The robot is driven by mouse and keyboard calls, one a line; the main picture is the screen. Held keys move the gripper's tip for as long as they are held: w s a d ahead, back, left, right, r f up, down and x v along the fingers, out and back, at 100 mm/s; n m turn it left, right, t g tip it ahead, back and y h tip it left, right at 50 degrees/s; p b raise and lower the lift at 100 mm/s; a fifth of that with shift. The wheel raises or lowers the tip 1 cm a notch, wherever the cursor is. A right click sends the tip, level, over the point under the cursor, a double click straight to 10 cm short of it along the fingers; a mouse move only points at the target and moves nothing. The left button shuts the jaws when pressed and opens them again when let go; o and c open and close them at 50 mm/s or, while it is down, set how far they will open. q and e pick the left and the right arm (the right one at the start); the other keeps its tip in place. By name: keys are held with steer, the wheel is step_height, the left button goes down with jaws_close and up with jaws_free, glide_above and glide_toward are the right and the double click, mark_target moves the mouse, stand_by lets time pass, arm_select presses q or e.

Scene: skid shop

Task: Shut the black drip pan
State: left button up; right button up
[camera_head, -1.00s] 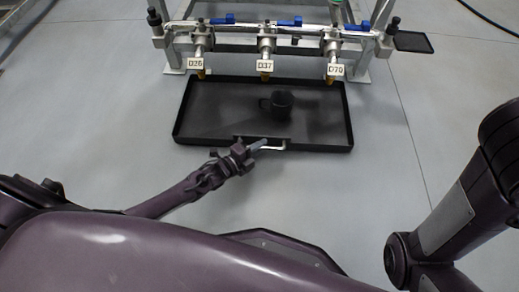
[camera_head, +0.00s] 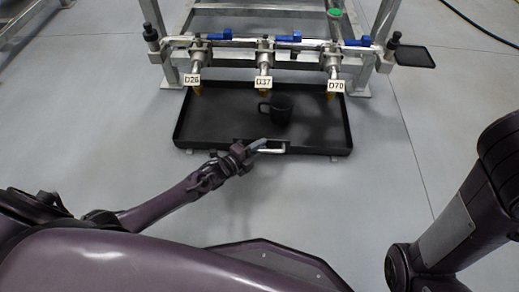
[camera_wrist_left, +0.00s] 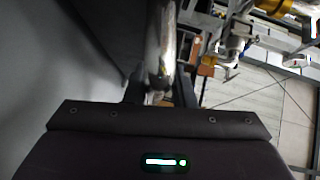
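The black drip pan (camera_head: 215,127) is a wide shallow tray on the floor. Its back part lies under the valve rack, and its front part sticks out toward me. A pale bar handle (camera_head: 273,150) is on its front edge. My left gripper (camera_head: 256,146) is at the left part of this handle. In the left wrist view the silver handle bar (camera_wrist_left: 160,45) runs between the dark fingers (camera_wrist_left: 160,92), which look closed around it. A black mug (camera_head: 280,108) stands upright in the pan. My right arm is at the right, but its gripper is out of view.
The metal rack (camera_head: 365,65) carries valves with blue levers (camera_head: 278,39) and tags D26 (camera_head: 192,80), D37 (camera_head: 263,83) and D70 (camera_head: 335,86) above the pan. A small dark tray (camera_head: 412,57) sits at the right. Grey floor (camera_head: 120,110) is clear either side.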

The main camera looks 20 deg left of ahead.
arm_select(q)
steer(key=shift+o, duration=1.1)
steer(key=shift+s+d, duration=0.1)
steer(key=shift+d, duration=0.05)
steer(key=shift+f, duration=0.1)
steer(key=p+v, duration=0.4)
steer(key=v, duration=0.3)
steer(key=shift+s+a, duration=0.25)
steer(key=shift+s, duration=0.05)
